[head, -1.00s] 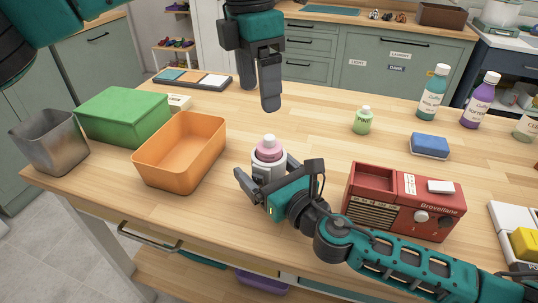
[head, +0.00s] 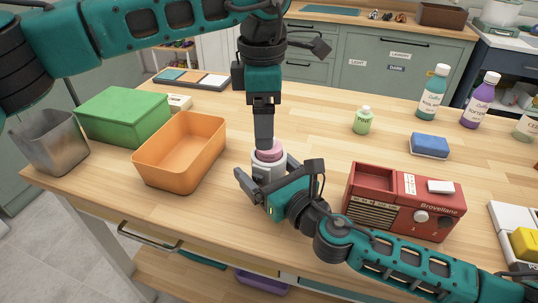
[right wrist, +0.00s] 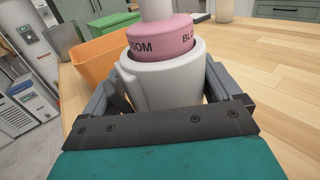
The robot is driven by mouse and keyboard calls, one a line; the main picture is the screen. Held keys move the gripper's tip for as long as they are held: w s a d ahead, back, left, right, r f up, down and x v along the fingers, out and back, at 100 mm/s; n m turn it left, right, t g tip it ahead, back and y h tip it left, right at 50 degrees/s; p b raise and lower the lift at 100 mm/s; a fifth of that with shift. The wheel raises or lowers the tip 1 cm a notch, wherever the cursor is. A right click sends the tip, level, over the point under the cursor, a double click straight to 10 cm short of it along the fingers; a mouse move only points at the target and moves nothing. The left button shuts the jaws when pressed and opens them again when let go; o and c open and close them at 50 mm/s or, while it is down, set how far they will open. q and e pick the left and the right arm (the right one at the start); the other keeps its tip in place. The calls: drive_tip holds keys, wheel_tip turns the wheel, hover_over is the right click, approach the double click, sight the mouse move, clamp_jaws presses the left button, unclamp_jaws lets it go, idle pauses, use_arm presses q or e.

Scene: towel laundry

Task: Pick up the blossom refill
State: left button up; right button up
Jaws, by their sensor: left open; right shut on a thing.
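The blossom refill (head: 269,154) is pink. In the right wrist view, its pink body (right wrist: 160,38) shows part of a printed name, with a pale cap above. It sits upright inside a white holder (head: 266,170), which also shows in the right wrist view (right wrist: 165,78). My right gripper (head: 263,178) is shut on the holder, one finger on each side, at the table. My left gripper (head: 264,143) points straight down over the refill, its fingers at the cap and hiding it in the head view. It is open; the gap between its fingers does not show.
An orange bin (head: 180,152), a green box (head: 124,115) and a metal bin (head: 52,143) stand left. A red radio-like box (head: 402,203) stands close on the right. A small green MINT bottle (head: 363,121) and a blue sponge (head: 429,145) are farther back.

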use_arm(q)
drive_tip(key=f, duration=0.4)
drive_tip(key=shift+w+d+f, duration=0.25)
drive_tip(key=shift+d+f, duration=0.15)
drive_tip(key=c, duration=1.1)
wheel_tip(320, 180, up, 10)
drive_tip(key=shift+r, duration=0.1)
drive_tip(key=shift+c, duration=0.3)
use_arm(e)
drive_tip(key=o, duration=0.9)
